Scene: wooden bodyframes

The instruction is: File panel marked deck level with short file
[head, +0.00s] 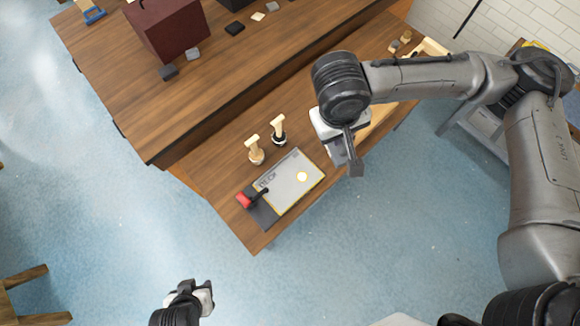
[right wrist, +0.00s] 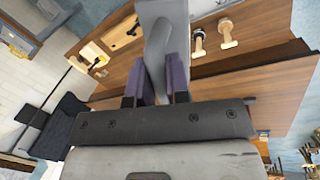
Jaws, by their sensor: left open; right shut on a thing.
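A light grey panel (head: 294,180) with yellowish edges lies on the front bench in the head view. It bears dark lettering too small to read and a pale round spot. My right gripper (head: 350,158) is above and to the right of the panel, shut on a dark grey elongated tool. In the right wrist view this grey tool (right wrist: 158,48) sits between the dark fingers (right wrist: 159,85); I cannot tell if it is the short file. My left gripper (head: 198,291) is open and empty over the floor, below the bench.
A red-headed tool (head: 245,199) with a dark handle lies at the panel's left end. Two wooden-handled tools (head: 255,150) (head: 278,130) stand behind the panel. A dark red box (head: 168,28) and small blocks (head: 235,28) are on the raised rear surface. Blue floor is clear in front.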

